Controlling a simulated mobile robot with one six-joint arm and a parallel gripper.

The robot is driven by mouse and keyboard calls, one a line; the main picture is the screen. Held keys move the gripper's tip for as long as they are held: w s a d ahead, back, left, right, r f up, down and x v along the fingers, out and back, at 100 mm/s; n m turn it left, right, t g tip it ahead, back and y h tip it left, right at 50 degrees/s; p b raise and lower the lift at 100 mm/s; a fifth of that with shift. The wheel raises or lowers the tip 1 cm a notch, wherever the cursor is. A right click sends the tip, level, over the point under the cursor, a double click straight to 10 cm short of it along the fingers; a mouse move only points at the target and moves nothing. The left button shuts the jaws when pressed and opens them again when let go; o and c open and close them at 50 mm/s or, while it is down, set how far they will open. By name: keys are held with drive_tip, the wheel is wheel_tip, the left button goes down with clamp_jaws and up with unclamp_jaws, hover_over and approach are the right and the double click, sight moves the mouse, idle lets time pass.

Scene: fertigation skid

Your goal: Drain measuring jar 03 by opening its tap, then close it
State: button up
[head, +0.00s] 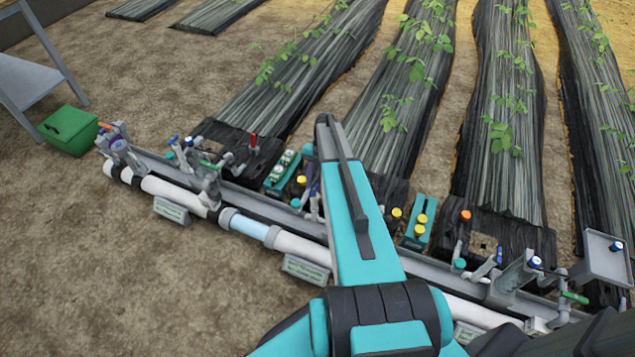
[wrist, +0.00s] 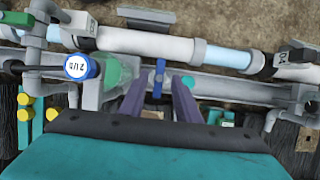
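In the wrist view a blue tap handle (wrist: 158,78) stands on the grey rail, lengthwise up the picture. My gripper (wrist: 160,90) has its two purple fingers apart, one on each side of the tap handle. I cannot tell whether they touch it. A clear greenish measuring jar (wrist: 118,76) lies just left of the fingers, partly hidden by the left one. No number 03 is readable on it, and its liquid level is unclear. In the head view my arm hides the tap and most of my gripper.
Left of the jar is a blue-capped fitting (wrist: 80,67) with a white label. A light-blue clear pipe section (wrist: 229,57) and a tag reading 04 (wrist: 292,55) are to the right. In the head view, a green box (head: 68,130) stands far left, and bare soil (head: 100,260) lies in front.

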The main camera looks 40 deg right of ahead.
clamp_jaws()
drive_tip(key=shift+w+d, duration=0.1)
drive_tip(key=shift+d, duration=0.35)
drive_tip(key=shift+a, duration=0.35)
